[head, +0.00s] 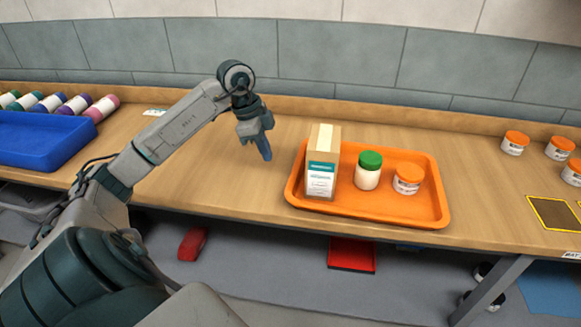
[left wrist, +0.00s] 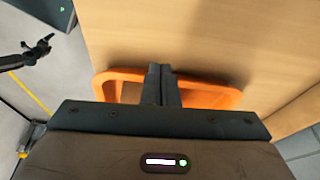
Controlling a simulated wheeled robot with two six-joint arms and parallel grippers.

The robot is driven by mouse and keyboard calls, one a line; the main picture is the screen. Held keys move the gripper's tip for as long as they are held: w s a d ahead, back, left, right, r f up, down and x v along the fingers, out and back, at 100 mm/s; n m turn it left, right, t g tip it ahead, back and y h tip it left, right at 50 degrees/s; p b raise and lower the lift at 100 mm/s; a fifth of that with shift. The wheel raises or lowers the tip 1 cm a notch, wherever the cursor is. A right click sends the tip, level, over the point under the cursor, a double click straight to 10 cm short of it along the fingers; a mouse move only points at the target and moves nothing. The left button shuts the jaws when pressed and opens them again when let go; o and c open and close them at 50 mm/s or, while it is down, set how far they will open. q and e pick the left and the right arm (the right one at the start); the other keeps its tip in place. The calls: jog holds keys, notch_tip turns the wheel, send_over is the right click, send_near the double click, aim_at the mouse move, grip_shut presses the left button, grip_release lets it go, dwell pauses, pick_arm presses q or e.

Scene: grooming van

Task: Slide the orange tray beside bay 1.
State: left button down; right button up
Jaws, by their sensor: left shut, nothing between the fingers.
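The orange tray (head: 436,213) lies on the wooden counter, right of centre. It holds a box with a white-and-teal label (head: 320,178), a white jar with a green lid (head: 368,172) and a white tub with an orange lid (head: 407,180). My left gripper (head: 266,156) is shut and empty, pointing down just left of the tray's left end. In the left wrist view its closed fingers (left wrist: 160,72) overlap the tray's rim (left wrist: 215,95); I cannot tell whether they touch. I cannot read any bay 1 marking. My right gripper is not in view.
A blue tray (head: 45,145) and several coloured bottles (head: 75,105) are at the left. Several orange-lidded tubs (head: 515,143) and yellow-edged dark rectangles (head: 553,213) are at the right. The counter (head: 190,170) is mostly clear between the blue and orange trays.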

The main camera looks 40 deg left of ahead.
aim_at(290, 181)
pick_arm(q)
jog(key=x, duration=0.6)
jog(key=shift+w+d+f+p, duration=0.1)
jog(key=shift+w+f+p, duration=0.15)
jog(key=shift+p, duration=0.15)
jog(key=shift+w+d+r+p, duration=0.2)
jog(key=shift+w+d+p, duration=0.35)
jog(key=shift+d, duration=0.5)
jog(key=shift+w+d+f, duration=0.1)
jog(key=shift+w+d, duration=0.4)
jog(key=shift+d, duration=0.05)
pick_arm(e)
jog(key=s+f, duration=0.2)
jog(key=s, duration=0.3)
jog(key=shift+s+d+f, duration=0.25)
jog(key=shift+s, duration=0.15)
